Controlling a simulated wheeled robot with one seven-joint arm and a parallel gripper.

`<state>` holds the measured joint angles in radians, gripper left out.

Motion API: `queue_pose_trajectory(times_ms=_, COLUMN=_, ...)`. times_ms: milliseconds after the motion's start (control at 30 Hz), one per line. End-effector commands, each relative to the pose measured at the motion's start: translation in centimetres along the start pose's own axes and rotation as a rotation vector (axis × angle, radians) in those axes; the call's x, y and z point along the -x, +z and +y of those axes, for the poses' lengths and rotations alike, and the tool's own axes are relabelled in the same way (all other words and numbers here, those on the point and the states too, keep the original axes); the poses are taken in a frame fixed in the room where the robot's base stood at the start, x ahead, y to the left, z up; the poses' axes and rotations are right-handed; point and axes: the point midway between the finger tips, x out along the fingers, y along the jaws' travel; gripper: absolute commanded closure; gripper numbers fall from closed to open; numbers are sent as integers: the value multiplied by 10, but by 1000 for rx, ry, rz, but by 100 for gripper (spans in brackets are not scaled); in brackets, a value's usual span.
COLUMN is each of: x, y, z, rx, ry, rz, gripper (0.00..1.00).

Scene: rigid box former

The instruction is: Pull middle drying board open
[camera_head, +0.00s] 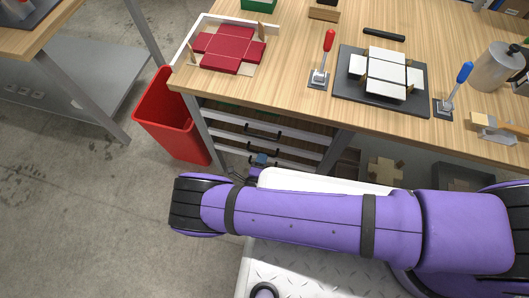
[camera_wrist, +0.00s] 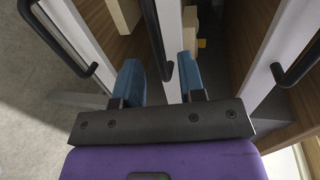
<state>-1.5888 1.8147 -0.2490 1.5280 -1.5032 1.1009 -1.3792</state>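A stack of white-fronted drying boards with black handles is under the bench. In the wrist view the fronts run as slanted strips, and the middle drying board (camera_wrist: 174,30) lies between two others. Its black handle (camera_wrist: 155,36) reaches down between the blue fingertips of my gripper (camera_wrist: 160,80). The fingers are apart, with a gap on the left of the handle; the right finger is close to it, and I cannot tell whether they touch. In the head view my gripper (camera_head: 259,160) is at the lower fronts, mostly hidden by my purple arm.
Neighbouring boards have their own handles, left (camera_wrist: 55,40) and right (camera_wrist: 296,62). A red bin (camera_head: 172,118) stands by the bench leg (camera_head: 198,118). The wooden bench top (camera_head: 285,90) overhangs the boards. Open floor (camera_head: 90,200) lies to the left.

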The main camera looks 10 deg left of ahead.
Motion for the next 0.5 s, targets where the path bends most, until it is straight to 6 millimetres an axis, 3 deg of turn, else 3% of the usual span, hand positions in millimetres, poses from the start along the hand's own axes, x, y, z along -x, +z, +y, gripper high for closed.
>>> queue_pose_trajectory(times_ms=200, x=-29, y=0, z=0, rx=0, ry=0, rz=1, gripper=63)
queue_pose_trajectory(times_ms=500, x=-40, y=0, z=0, rx=0, ry=1, rz=0, gripper=63)
